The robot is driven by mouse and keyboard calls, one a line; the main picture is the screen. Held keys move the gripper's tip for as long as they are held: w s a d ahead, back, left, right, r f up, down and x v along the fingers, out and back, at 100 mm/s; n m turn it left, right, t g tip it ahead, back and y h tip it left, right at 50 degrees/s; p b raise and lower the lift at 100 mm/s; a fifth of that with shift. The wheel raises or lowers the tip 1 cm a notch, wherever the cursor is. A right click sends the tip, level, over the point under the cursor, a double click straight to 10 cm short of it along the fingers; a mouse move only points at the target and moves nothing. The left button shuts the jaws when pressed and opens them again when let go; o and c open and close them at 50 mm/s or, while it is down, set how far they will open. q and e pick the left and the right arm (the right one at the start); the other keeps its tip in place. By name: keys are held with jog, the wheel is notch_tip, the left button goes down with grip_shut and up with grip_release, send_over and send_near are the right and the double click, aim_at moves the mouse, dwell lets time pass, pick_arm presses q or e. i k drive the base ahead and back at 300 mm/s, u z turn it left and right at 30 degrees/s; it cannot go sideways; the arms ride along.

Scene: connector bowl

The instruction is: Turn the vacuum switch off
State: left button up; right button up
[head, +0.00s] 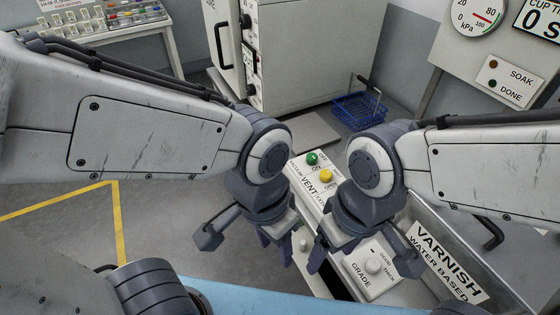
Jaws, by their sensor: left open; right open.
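A pale control panel (311,190) stands in the middle of the head view, between my two wrists. It has a green knob (312,158) at its far end, by lettering that reads vacuum, partly hidden. A yellow knob (326,176) sits nearer, by the word VENT. I cannot read clearly which side the green knob points to. My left gripper (243,244) is open and empty, left of and nearer than the panel. My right gripper (360,256) is open and empty, nearer than the knobs and to their right. Neither gripper touches a knob.
A grade panel with a white knob (374,265) lies by my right gripper. A varnish tank (447,262) is at the right. Behind stand a white cabinet (315,55), a blue wire basket (360,110) and a pressure gauge (477,14). Grey floor lies open at the left.

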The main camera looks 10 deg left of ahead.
aim_at(312, 159)
jog(key=z, duration=0.05)
jog(key=k, duration=0.4)
jog(key=u, duration=0.55)
jog(key=i, duration=1.15)
jog(key=z, duration=0.8)
